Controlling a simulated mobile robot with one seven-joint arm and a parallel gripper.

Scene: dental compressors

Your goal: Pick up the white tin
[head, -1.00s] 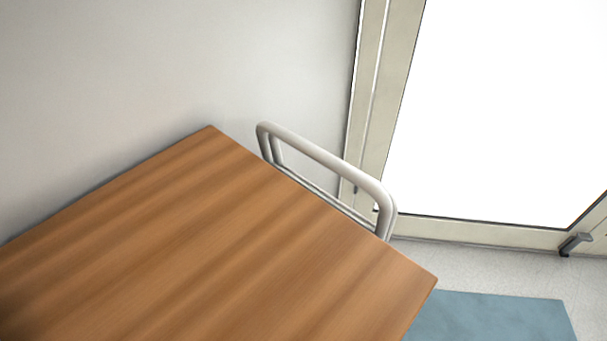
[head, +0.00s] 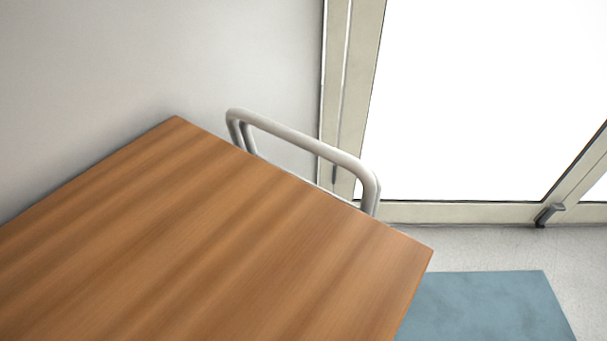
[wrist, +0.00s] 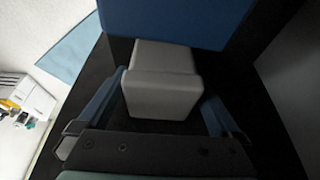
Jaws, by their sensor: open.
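I cannot make out the white tin in either view. The head view shows a bare part of a wooden tabletop (head: 220,235) with nothing on it. My gripper (wrist: 163,85) is in the wrist view, with its two fingers spread apart. A pale grey, rounded block shows between the fingers in that view. I cannot tell whether it is part of my own body, and the fingers do not appear closed on it. My gripper is not in the head view.
A metal rail (head: 310,150) stands at the table's far right edge. A bright glazed door (head: 470,100) and a blue floor mat (head: 485,305) lie beyond. In the wrist view, a white unit (wrist: 32,98) with small, unclear items is at the left.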

